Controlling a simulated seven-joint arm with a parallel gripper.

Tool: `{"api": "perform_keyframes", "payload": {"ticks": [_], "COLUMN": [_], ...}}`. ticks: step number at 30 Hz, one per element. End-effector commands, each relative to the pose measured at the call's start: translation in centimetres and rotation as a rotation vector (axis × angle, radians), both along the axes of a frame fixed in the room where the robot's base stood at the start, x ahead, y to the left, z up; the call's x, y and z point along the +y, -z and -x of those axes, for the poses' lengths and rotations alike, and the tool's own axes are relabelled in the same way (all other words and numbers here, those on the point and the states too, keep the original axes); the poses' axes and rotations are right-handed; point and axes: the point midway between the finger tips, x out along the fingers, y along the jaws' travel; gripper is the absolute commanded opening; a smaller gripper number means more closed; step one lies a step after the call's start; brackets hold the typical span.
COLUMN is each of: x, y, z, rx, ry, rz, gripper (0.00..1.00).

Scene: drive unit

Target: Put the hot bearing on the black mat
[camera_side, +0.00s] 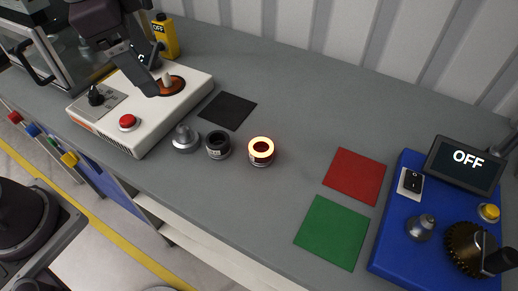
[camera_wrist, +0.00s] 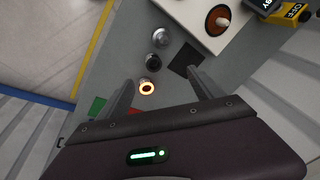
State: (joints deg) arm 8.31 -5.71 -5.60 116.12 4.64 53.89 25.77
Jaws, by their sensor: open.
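The hot bearing (camera_side: 261,151) is a short ring with a glowing orange-yellow top, standing on the grey bench at mid-picture in the side view. It also glows in the wrist view (camera_wrist: 147,87), framed between my fingers but well beyond them. The black mat (camera_side: 228,110) is a flat, bare dark square behind and left of the bearing; it shows in the wrist view (camera_wrist: 184,58) near my right-hand finger. My gripper (camera_side: 150,76) is open and empty, raised at the upper left in front of the white heater unit; its fingers show in the wrist view (camera_wrist: 159,77).
A dark bearing (camera_side: 217,144) and a silver part (camera_side: 185,139) stand left of the hot one. The white heater unit (camera_side: 150,120) has a red button. Red (camera_side: 355,175) and green (camera_side: 332,231) mats lie right, beside a blue fixture (camera_side: 392,240) with an OFF screen.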

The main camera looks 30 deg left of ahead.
Motion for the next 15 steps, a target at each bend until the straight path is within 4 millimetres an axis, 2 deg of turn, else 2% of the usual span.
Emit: {"api": "perform_keyframes", "payload": {"ticks": [1,3,6,10,12,15], "x": [-2.1,-5.2,-9.5,-13.3,-14.3,-14.8], "y": [1.7,4.5,9.3,14.7,16.3,17.7], "z": [-2.7,-6.1,-9.3,-11.1,-11.4,-11.5], "rx": [0.055,0.114,0.185,0.246,0.262,0.271], "ry": [0.141,0.347,0.606,0.828,0.889,0.923], "rz": [-0.036,-0.077,-0.110,-0.123,-0.124,-0.126], "gripper": [0.76,0.76,0.76,0.76,0.76,0.76]}}
